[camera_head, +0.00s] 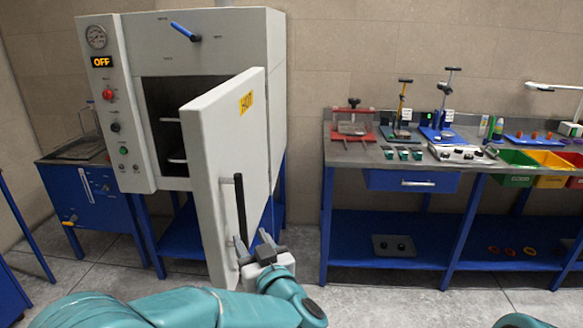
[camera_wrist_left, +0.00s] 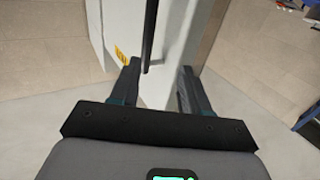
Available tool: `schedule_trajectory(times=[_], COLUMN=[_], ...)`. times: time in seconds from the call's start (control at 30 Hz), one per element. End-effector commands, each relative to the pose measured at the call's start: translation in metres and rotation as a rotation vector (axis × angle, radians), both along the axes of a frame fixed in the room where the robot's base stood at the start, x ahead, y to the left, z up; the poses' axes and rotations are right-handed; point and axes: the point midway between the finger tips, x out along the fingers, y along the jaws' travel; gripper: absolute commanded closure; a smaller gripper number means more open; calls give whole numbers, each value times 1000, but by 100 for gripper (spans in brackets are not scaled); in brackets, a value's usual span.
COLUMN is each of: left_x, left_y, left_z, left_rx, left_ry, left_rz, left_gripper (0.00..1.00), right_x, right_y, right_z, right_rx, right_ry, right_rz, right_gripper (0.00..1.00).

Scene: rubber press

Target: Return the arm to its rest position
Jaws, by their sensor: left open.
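My left gripper (camera_head: 254,243) is open at the lower end of the black door handle (camera_head: 241,212), in front of the oven's open door. In the left wrist view its two fingers (camera_wrist_left: 157,88) are spread, with the door's pale edge (camera_wrist_left: 166,82) seen between them and the black handle (camera_wrist_left: 151,32) above. Nothing is held between the fingers; whether a finger touches the door I cannot tell. My teal left arm (camera_head: 180,308) reaches in along the bottom of the head view. A small teal part shows at the bottom right, but no right gripper is visible.
The grey oven (camera_head: 200,48) stands at the left with its door (camera_head: 222,150) swung open and a display reading OFF. A workbench (camera_head: 350,152) with tools and coloured bins (camera_head: 517,160) stands at the right. Grey floor (camera_head: 400,300) in front of the bench is clear.

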Motion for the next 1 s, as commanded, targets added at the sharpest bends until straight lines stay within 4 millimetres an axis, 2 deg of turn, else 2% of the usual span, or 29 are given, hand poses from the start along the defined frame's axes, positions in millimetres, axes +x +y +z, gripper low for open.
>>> schedule_trajectory(times=[0.03,0.07,0.17,0.2,0.27,0.3,0.37,0.4,0.47,0.5,0.57,0.6,0.7,0.8,0.9,1.0], left_x=[5,7,5,2,-7,-16,-35,-52,-81,-104,-141,-167,-225,-271,-298,-306], left_y=[23,38,92,108,125,131,135,134,127,118,100,87,51,25,13,11], left_z=[-18,-31,-93,-123,-170,-202,-249,-280,-320,-344,-373,-387,-404,-405,-404,-404], left_rx=[8,14,69,90,90,70,18,-30,-119,-186,-297,-369,-529,-645,-738,-794], left_ry=[32,56,184,249,349,416,521,593,702,776,887,960,1129,1269,1368,1399], left_rz=[44,71,128,115,65,19,-58,-111,-192,-246,-326,-377,-486,-560,-569,-530], left_gripper=[54,54,54,54,54,54,54,54,54,54,54,54,54,54,54,54], right_x=[0,0,0,0,0,0,0,0,0,0,0,0,0,0,0,0], right_y=[0,0,0,0,0,0,0,0,0,0,0,0,0,0,0,0], right_z=[0,0,0,0,0,0,0,0,0,0,0,0,0,0,0,0], right_rx=[0,0,0,0,0,0,0,0,0,0,0,0,0,0,0,0], right_ry=[0,0,0,0,0,0,0,0,0,0,0,0,0,0,0,0], right_rz=[0,0,0,0,0,0,0,0,0,0,0,0,0,0,0,0], right_gripper=[57,57,57,57,57,57,57,57,57,57,57,57,57,57,57,57])
